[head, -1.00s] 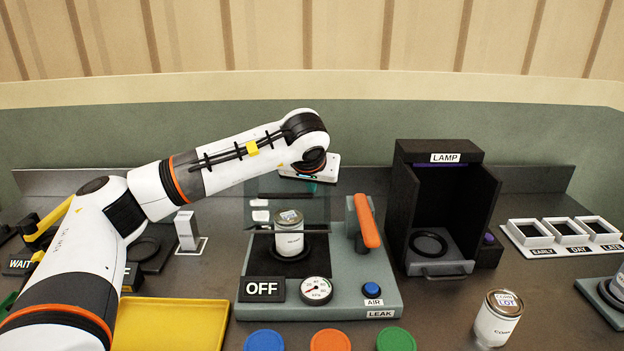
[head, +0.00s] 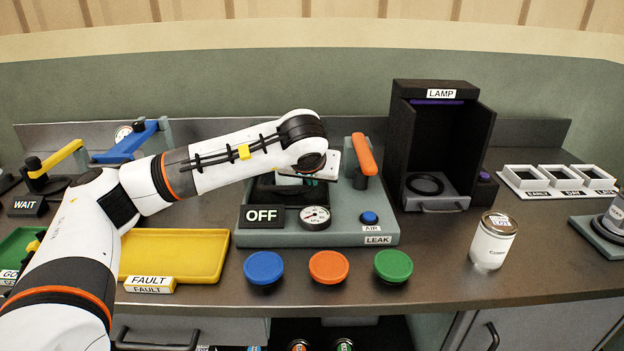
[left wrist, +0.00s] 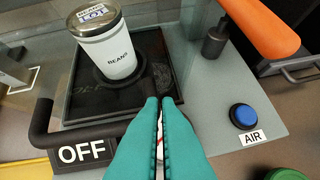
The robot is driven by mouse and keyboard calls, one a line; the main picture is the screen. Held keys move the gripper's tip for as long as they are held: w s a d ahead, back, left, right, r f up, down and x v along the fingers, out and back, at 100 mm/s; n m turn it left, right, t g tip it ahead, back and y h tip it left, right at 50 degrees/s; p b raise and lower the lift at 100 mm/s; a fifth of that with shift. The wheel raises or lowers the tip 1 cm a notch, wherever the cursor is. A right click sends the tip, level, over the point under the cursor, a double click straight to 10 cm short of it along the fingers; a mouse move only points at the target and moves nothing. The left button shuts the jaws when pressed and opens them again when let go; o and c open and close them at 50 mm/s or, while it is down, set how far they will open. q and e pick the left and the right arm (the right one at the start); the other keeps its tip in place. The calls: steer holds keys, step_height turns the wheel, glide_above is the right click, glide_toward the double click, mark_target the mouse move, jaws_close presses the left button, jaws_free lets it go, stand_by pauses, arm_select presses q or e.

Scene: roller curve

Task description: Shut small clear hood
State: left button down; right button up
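The leak station (head: 345,228) stands on the counter in front of me. Its small clear hood is hard to make out; its dark U-shaped handle (head: 282,206) runs low, just behind the OFF sign, and shows in the left wrist view (left wrist: 92,131). A white BEANS can (left wrist: 112,52) stands upright on the black pad, hidden behind my arm in the head view. My left gripper (left wrist: 160,101) has its teal fingers together with only a slim gap, over the station's front near the handle. The handle's right part is hidden behind the fingers. My right gripper is out of view.
An orange lever (head: 364,154) and a blue AIR button (head: 369,217) are right of the gripper. A gauge (head: 315,217) and OFF sign (head: 264,216) sit in front. The black LAMP booth (head: 440,145) stands right; colored buttons line the front edge.

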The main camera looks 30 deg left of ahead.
arm_select(q)
steer(key=shift+s+d+f+g, duration=0.1)
steer(key=shift+s+f+g, duration=0.1)
steer(key=shift+f, duration=0.35)
steer(key=shift+s+d+f+g, duration=0.1)
steer(key=shift+s+f, duration=0.05)
steer(key=shift+f, duration=0.4)
steer(key=shift+s+d+f+g, duration=0.1)
steer(key=shift+s+f, duration=0.1)
steer(key=shift+f, duration=0.35)
step_height(320, 180, up, 6)
steer(key=w+p, duration=0.1)
steer(key=p, duration=0.2)
steer(key=s+d+f+b, duration=0.2)
steer(key=s+d+b, duration=0.1)
steer(key=s, duration=0.5)
steer(key=shift+d+t, duration=0.4)
steer(key=shift+d, duration=0.35)
